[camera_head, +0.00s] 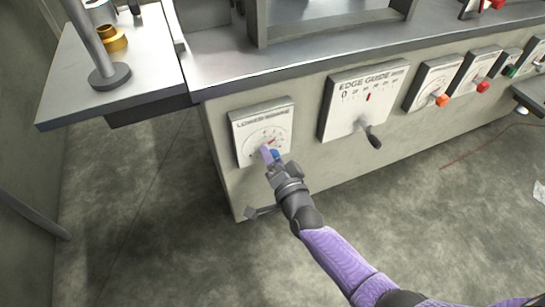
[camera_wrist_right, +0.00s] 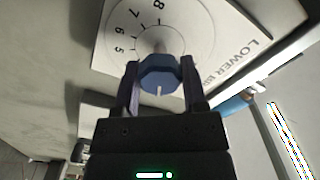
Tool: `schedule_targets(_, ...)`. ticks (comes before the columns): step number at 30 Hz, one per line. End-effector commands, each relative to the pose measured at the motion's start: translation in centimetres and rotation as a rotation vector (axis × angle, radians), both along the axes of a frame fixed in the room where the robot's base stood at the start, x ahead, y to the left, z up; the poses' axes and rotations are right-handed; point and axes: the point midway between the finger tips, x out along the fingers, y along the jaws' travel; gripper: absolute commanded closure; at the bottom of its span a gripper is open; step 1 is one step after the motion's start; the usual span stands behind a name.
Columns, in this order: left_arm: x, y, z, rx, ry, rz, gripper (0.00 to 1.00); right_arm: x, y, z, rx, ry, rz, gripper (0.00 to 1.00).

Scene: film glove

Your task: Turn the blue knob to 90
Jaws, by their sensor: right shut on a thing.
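The blue knob (camera_wrist_right: 160,72) sits on the numbered dial plate (camera_wrist_right: 206,22) in the right wrist view, with a pale mark on its near face. In the head view the knob (camera_head: 275,154) is partly hidden by my right gripper (camera_head: 271,158) at the "LOWER" plate (camera_head: 252,118). My right gripper's two fingers (camera_wrist_right: 160,84) stand on either side of the knob and are shut on it. The digits 5 to 8 show on the dial; the wrist view does not show clearly which number the knob points to. My left gripper is not in view.
To the right on the same machine front are the edge guide panel (camera_head: 357,97) with a dark crank handle (camera_head: 372,138), an orange knob (camera_head: 441,100) and a red knob (camera_head: 482,87). A side table (camera_head: 75,85) with a brass part (camera_head: 112,38) stands left. The floor in front is open.

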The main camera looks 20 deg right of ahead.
Motion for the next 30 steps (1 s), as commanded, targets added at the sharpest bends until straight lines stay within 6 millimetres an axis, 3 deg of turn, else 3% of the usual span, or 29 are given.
schedule_targets(15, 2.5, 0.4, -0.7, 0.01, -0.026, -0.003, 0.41, -0.1, 0.0, -0.2, 0.334, 0.016, 0.001, 1.0)
schedule_targets(30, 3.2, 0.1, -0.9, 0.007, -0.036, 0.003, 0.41, -0.1, 0.0, -0.2, 0.408, 0.018, 0.0, 1.0)
